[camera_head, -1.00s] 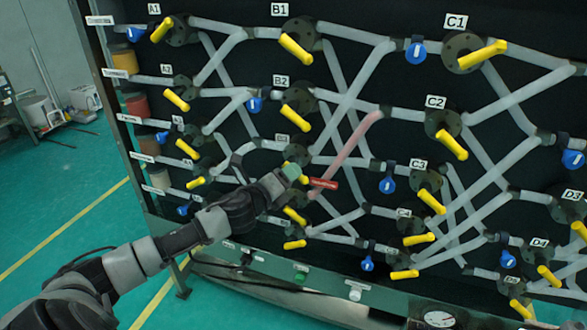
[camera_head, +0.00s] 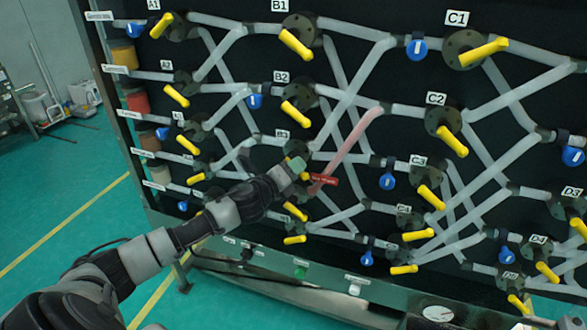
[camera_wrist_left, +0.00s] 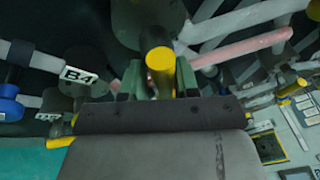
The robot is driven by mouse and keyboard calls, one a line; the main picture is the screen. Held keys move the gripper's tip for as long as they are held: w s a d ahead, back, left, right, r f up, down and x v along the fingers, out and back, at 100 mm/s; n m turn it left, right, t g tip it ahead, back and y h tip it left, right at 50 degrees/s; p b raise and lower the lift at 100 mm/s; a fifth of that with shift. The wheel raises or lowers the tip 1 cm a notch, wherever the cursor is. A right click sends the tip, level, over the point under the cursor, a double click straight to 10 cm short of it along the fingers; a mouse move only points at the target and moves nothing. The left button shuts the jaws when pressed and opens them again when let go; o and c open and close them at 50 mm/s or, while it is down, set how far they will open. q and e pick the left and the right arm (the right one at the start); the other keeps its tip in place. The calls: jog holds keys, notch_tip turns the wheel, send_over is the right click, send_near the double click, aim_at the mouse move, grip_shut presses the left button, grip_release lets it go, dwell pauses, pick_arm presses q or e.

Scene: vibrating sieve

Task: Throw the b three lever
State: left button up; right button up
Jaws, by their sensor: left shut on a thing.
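The B3 label (camera_head: 283,135) is on the black panel, partly blurred, with its valve below. My left gripper (camera_head: 297,166) is at that valve and hides most of the lever in the head view. In the left wrist view the yellow B3 lever (camera_wrist_left: 160,68) points toward the camera between the green fingertips of my left gripper (camera_wrist_left: 156,82). The gripper is shut on it. The valve body lies behind the lever and is partly hidden. My right gripper is in neither view.
A red tag (camera_head: 324,179) and a pinkish pipe (camera_head: 345,151) are just right of my gripper. The B2 lever (camera_head: 296,113) is above, and another yellow lever (camera_head: 295,211) is close below. The B4 label (camera_wrist_left: 77,75) shows at left in the wrist view.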

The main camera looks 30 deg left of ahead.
pick_arm(q)
jog(key=shift+r, duration=0.2)
jog(key=n+b, duration=0.1)
jog(key=n+t+b, duration=0.1)
jog(key=n+b, duration=0.1)
jog(key=shift+w+d+r, duration=0.1)
jog(key=shift+d+r, duration=0.05)
jog(key=n+b, duration=0.1)
jog(key=n, duration=0.1)
jog(key=n+t+b, duration=0.1)
jog(key=n, duration=0.1)
jog(key=shift+r+y, duration=0.4)
jog(key=n, duration=0.2)
jog(key=n+t+y+b, duration=0.1)
jog(key=n, duration=0.1)
jog(key=shift+r, duration=0.35)
jog(key=shift+r+n+t+y+b, duration=0.3)
jog(key=shift+n+y, duration=0.35)
jog(key=shift+n, duration=0.6)
jog(key=shift+r+n+y+b, duration=0.1)
jog(key=shift+n+y+b, duration=0.45)
jog(key=shift+n, duration=0.7)
jog(key=shift+c, duration=0.2)
jog(key=shift+c, duration=0.2)
